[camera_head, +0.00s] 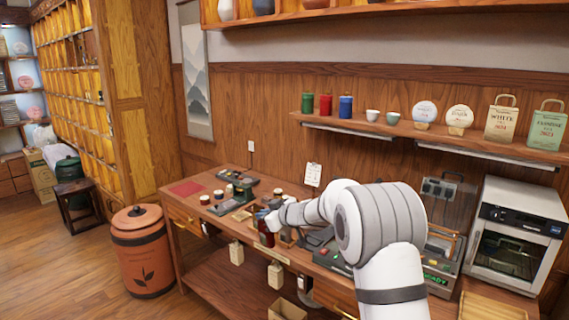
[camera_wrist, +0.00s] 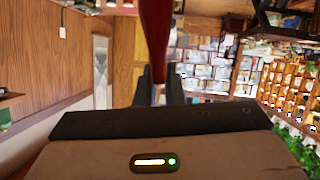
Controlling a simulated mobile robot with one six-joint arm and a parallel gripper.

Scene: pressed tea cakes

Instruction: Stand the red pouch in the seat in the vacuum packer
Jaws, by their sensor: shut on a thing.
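The red pouch (camera_wrist: 155,30) is in my gripper (camera_wrist: 157,88), which is shut on it; in the wrist view it shows as a red strip between the dark fingers. In the head view the pouch (camera_head: 266,239) is a small dark red shape hanging at my gripper (camera_head: 265,220), above the front edge of the bench. The vacuum packer (camera_head: 440,276), with a raised clear lid and a green READY display, stands on the bench to the right, partly behind my arm. Its seat is hidden or too small to tell.
The wooden bench (camera_head: 225,238) holds several small jars, a scale (camera_head: 238,186) and a red mat (camera_head: 187,188). A white oven-like cabinet (camera_head: 517,237) stands right of the packer. A shelf (camera_head: 400,127) with tins, cups and bags is above. A brown bin (camera_head: 141,255) stands left.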

